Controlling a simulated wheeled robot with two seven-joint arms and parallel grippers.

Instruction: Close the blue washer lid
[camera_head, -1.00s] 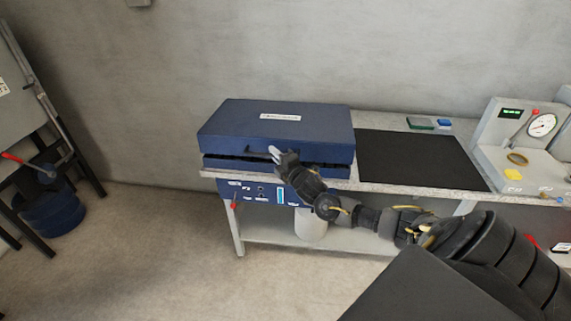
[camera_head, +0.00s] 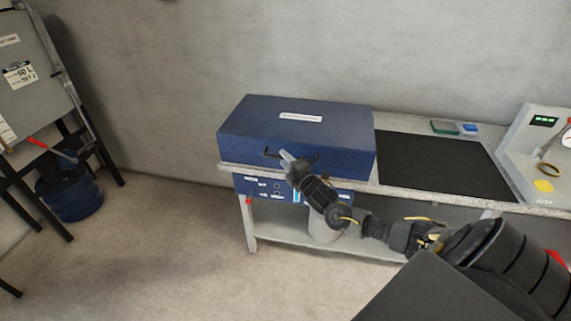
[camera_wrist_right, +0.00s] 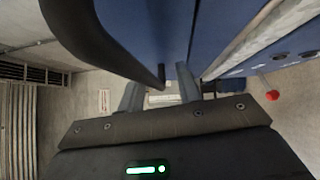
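The blue washer lid (camera_head: 260,118) is a wide box-like cover with a white label on top. It lies level on the washer, and no dark gap shows along its front. A dark handle (camera_head: 311,157) is on its front face; a dark curved bar in the right wrist view (camera_wrist_right: 118,45) looks like this handle. The washer's blue front panel (camera_head: 262,188) shows below the bench top. My right gripper (camera_head: 287,157) is at the handle, its fingers apart. My left gripper is not in view.
The bench carries a black mat (camera_head: 440,165) right of the washer, then a green box (camera_head: 445,127), a blue box (camera_head: 470,129) and a gauge panel (camera_head: 545,125). A blue drum (camera_head: 75,197) stands by a rack at left. The floor before the bench is clear.

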